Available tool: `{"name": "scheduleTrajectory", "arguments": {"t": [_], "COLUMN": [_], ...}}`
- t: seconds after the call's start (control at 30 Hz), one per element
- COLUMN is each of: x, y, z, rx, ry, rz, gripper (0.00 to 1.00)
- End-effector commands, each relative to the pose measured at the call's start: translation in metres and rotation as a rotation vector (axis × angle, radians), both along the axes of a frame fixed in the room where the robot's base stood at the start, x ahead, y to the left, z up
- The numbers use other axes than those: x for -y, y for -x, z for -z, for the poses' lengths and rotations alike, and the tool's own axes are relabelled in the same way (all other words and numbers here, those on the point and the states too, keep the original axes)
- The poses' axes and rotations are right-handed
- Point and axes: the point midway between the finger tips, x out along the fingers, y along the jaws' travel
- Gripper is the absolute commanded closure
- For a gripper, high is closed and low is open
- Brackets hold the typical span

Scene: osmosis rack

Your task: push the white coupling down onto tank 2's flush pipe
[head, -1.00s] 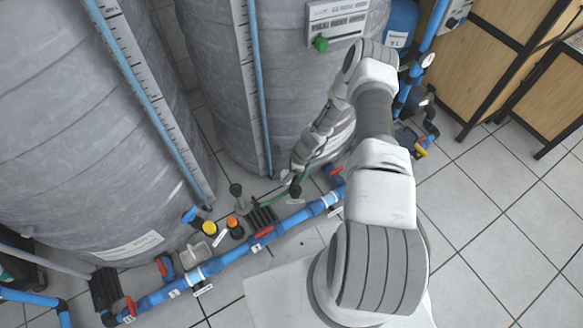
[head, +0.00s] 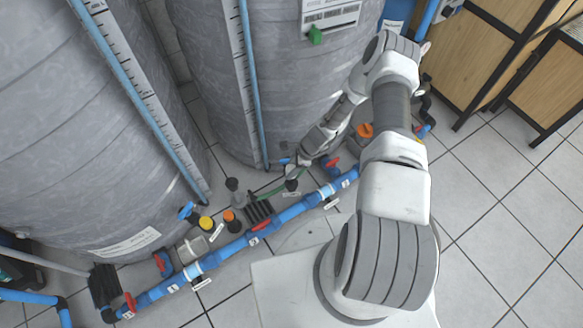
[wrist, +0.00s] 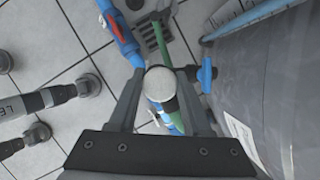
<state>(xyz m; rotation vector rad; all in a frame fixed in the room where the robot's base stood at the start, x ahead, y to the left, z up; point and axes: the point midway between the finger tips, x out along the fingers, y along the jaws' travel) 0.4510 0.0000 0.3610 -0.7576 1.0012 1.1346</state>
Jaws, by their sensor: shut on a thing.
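In the wrist view, the round top of the white coupling (wrist: 161,83) sits between the two fingers of my gripper (wrist: 159,92), which is shut on it. In the head view my gripper (head: 300,162) is low, at the foot of the middle tank (head: 235,110). A blue, white and green piece (wrist: 172,120) shows just below the coupling in the wrist view. The flush pipe is not clearly seen; whether the coupling is seated on it cannot be told.
A blue pipe (head: 232,246) with red valve handles (head: 262,226) runs along the floor. A blue valve (wrist: 206,73) and the grey tank wall (wrist: 285,100) are close on the right in the wrist view. Dark-and-grey fittings (wrist: 60,93) lie left. Open tiled floor (head: 500,240) is at right.

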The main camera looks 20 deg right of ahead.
Motion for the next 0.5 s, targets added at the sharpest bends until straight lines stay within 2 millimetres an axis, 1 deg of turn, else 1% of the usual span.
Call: {"name": "scheduleTrajectory", "arguments": {"t": [0.27, 0.5], "x": [0.000, 0.000], "y": [0.000, 0.000], "z": [0.017, 0.040], "rx": [0.000, 0.000], "ry": [0.000, 0.000], "rz": [0.000, 0.001], "gripper": [1.00, 1.00]}}
